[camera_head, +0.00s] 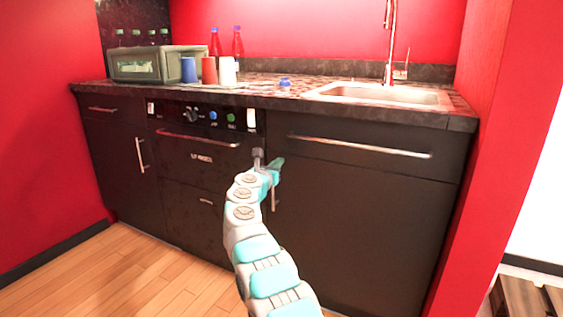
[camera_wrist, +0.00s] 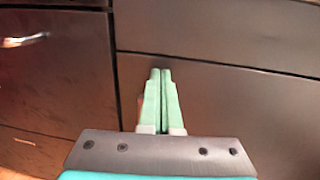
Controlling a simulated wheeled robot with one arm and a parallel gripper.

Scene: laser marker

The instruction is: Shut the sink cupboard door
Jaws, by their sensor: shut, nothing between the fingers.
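The sink cupboard door (camera_head: 350,220) is a dark panel below the wide drawer front under the sink, at the right of the head view. It looks about flush with the cabinet; I cannot tell if a small gap is left. Its upright metal handle (camera_head: 274,198) is near its left edge, partly hidden by my arm. My gripper (camera_head: 277,166) is shut and empty in front of the door's upper left corner. In the wrist view, the closed fingers (camera_wrist: 160,75) point at the door (camera_wrist: 240,110) just below the drawer seam. Contact is unclear.
The sink (camera_head: 385,95) and tall faucet (camera_head: 389,45) are above. A dark oven or dishwasher front (camera_head: 195,160) with a bar handle is left of the door. Cups, bottles and a microwave (camera_head: 150,65) stand on the counter. Wooden floor is clear at left.

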